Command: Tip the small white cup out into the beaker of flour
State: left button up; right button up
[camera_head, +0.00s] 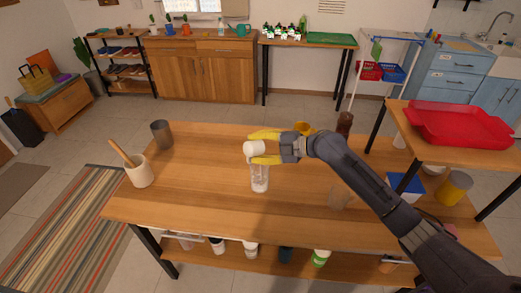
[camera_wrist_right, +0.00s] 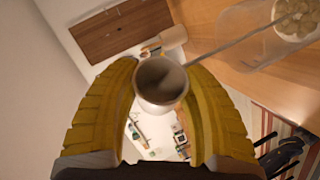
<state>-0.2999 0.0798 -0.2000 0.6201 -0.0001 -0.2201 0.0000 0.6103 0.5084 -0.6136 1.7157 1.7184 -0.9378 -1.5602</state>
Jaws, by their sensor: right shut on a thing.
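The small white cup (camera_head: 254,148) is between the yellow fingers of my right gripper (camera_head: 262,147), which is shut on it. In the right wrist view the cup (camera_wrist_right: 160,82) shows its round hollow inside, grey-white; I cannot make out any contents. The clear beaker (camera_head: 260,181) stands upright on the table, just below the cup, with pale contents low inside. In the right wrist view the beaker (camera_wrist_right: 262,22) is at the upper right, with pale lumpy contents. My left gripper is out of view.
The wooden table (camera_head: 210,195) has free room around the beaker. A white pot with a wooden tool (camera_head: 139,172) and a dark grey cup (camera_head: 161,134) stand left. A yellow cup (camera_head: 303,128) and brown grinder (camera_head: 345,122) are behind my right arm. A raised shelf with red tray (camera_head: 458,124) is right.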

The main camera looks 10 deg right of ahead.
jog(key=shift+w+d+m+y, duration=0.15)
jog(key=shift+d+m+y, duration=0.1)
jog(key=shift+m+y, duration=0.45)
dwell(1.2)
jog(key=shift+s+a+r+n+h, duration=0.1)
jog(key=shift+s+a+n+h, duration=0.2)
jog(key=shift+n+h, duration=0.45)
jog(key=shift+a+f+n+h, duration=0.15)
jog(key=shift+f+n+h, duration=0.1)
jog(key=shift+h, duration=0.2)
